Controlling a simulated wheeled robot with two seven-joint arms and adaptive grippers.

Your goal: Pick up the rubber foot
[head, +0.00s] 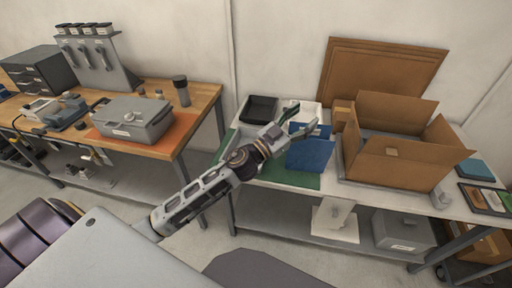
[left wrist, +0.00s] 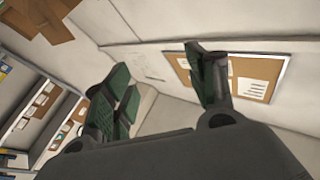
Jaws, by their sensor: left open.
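I cannot make out the rubber foot for certain in either view. Small dark and grey pieces stand at the back of the wooden bench (head: 200,100), too small to identify. My left gripper (head: 304,118) is raised in front of the white table, near a blue panel, with its fingers spread and nothing between them. In the left wrist view the two green-padded fingers (left wrist: 165,88) are apart and empty, facing a wall. My right gripper shows in neither view.
An open cardboard box (head: 400,165) stands on the white table (head: 395,205). A black bin (head: 258,109) and the blue panel (head: 311,152) are left of it. A grey case (head: 133,120) sits on an orange mat (head: 180,130). A corkboard (left wrist: 262,78) hangs on the wall.

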